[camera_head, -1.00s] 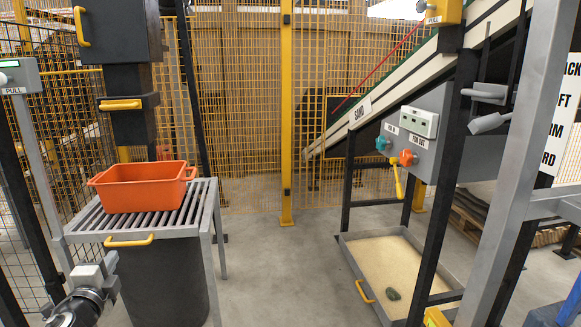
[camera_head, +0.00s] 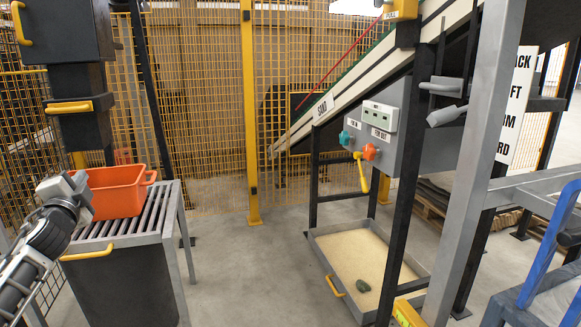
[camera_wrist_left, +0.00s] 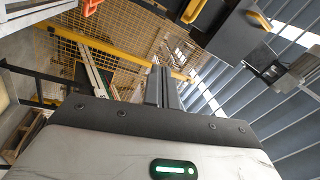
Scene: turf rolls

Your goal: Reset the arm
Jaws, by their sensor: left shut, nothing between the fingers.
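My left arm comes in from the lower left of the head view, and its gripper end (camera_head: 68,190) covers the left part of the orange crate (camera_head: 118,192). I cannot tell whether it touches the crate. In the left wrist view the two dark fingers of my left gripper (camera_wrist_left: 163,88) lie together, shut, with nothing between them. The crate stands upright on a slatted metal table (camera_head: 150,222). My right gripper is not in view.
A dark machine (camera_head: 80,120) with yellow handles stands behind the crate. The floor (camera_head: 235,270) between is clear.

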